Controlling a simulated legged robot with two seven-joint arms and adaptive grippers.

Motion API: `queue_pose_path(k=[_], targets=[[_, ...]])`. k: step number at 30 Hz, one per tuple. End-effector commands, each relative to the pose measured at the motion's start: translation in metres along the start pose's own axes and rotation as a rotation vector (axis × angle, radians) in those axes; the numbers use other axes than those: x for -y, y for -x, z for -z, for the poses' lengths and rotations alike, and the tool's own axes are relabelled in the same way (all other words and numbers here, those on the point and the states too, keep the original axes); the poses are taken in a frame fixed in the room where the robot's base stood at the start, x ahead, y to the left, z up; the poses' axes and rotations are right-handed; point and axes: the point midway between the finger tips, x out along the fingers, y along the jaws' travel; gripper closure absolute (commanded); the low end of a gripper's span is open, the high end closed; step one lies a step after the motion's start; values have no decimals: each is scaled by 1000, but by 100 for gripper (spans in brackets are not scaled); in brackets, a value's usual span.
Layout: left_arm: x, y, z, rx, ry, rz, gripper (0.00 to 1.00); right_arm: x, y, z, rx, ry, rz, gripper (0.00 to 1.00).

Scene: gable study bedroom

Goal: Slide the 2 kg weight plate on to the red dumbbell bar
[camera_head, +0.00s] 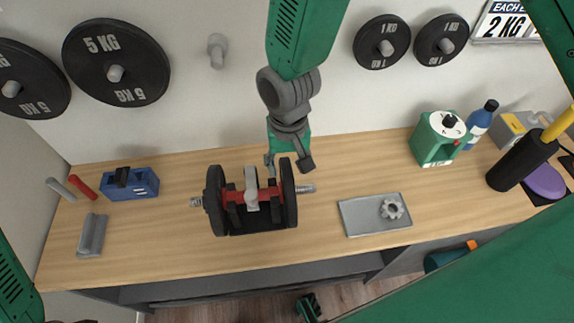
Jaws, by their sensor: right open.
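The red dumbbell bar (233,196) lies level in a black cradle (262,220) on the wooden desk. A black plate stands at its left end (215,200) and another at its right end (288,192). A silver threaded end (305,188) shows to the right of the right plate. I cannot read a 2 kg mark on either plate, so I cannot tell which is the 2 kg weight plate. My right gripper (288,164) is open, pointing down just above and behind the right plate. I cannot tell if it touches.
A grey tray (356,217) with a star nut (392,208) lies right of the dumbbell. Wall pegs hold 5 KG (116,62) and 1 KG plates (382,42); one peg (217,50) is bare.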

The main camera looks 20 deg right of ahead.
Motion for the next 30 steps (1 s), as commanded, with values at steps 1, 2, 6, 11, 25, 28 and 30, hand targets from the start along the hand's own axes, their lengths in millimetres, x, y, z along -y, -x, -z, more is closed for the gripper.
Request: queue_pose_path(k=[1, 2, 6, 11, 25, 28, 30], targets=[[0, 0, 0, 0, 0, 0, 56, 0, 10, 1, -4, -1, 1, 56], [0, 0, 0, 0, 0, 0, 56, 0, 15, 1, -3, -1, 1, 56], [0, 0, 0, -1, 0, 0, 56, 1, 46, 1, -5, 0, 2, 56], [0, 0, 0, -1, 0, 0, 56, 1, 79, 1, -4, -2, 2, 56], [0, 0, 1, 0, 0, 0, 56, 1, 108, 0, 2, 0, -1, 56], [0, -1, 2, 2, 0, 0, 56, 1, 108, 0, 2, 0, -1, 56], [0, -1, 3, 1, 0, 0, 56, 1, 108, 1, 2, 0, -1, 56]])
